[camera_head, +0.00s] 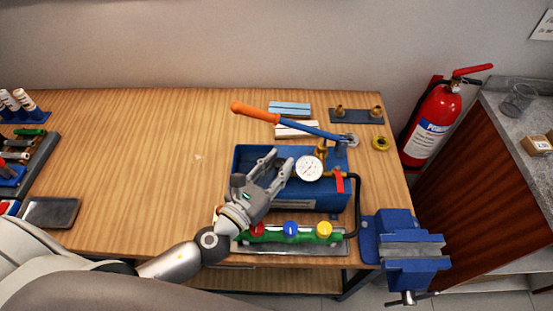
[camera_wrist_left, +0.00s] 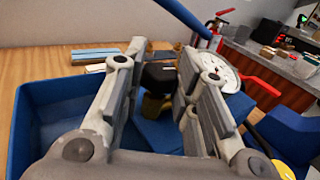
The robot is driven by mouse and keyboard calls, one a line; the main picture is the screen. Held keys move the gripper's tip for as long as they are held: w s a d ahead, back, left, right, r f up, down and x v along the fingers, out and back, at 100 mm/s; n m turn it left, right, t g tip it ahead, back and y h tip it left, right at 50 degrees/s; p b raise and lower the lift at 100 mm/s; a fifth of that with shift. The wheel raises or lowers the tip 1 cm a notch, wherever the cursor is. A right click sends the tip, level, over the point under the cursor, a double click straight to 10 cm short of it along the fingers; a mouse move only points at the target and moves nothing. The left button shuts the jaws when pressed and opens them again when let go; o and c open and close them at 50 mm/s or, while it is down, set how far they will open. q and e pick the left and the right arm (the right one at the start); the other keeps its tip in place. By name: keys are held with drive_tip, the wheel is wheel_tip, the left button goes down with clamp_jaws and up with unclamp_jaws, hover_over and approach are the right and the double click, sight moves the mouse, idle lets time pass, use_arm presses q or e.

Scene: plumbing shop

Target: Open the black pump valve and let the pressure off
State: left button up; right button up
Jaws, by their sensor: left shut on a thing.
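The blue test pump (camera_head: 248,158) stands on the wooden bench, with a white-dialled gauge (camera_head: 309,168) and a blue lever with an orange grip (camera_head: 255,112). The black pump valve (camera_wrist_left: 158,76) is a dark knob above a brass fitting (camera_wrist_left: 154,106) in the left wrist view. My left gripper (camera_head: 280,162) is over the pump, left of the gauge, with its fingers on either side of the knob and shut on it. The gauge needle is too small to read. My right gripper is out of view.
A red lever (camera_head: 339,181) sits right of the gauge. A green manifold (camera_head: 270,236) with red, blue and yellow knobs lies in front, joined by a black hose (camera_head: 357,205). A blue vise (camera_head: 402,250) is at the front right. The bench's left middle is clear.

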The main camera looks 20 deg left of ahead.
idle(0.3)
use_arm(q)
drive_tip(key=o, duration=1)
